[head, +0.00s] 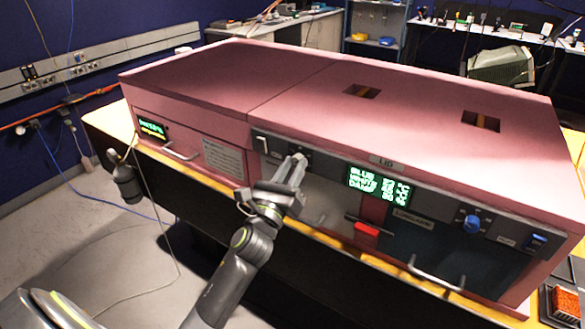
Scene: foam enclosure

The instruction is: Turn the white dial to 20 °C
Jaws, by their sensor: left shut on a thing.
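A long pink foam enclosure (215,85) stands on a bench, with a dark control strip along its front. My left gripper (298,160) reaches up to the left part of this strip and is shut on the white dial. The fingers cover most of the dial, so its pointer and scale cannot be read. A display (378,187) with green text sits right of the gripper; its text is too small to read surely. My right gripper is not in view.
A blue dial (472,223) and a blue switch (536,240) are at the right end of the strip. A red handle (367,229) and metal door handles (436,276) stick out below. An orange block (565,303) lies at the lower right.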

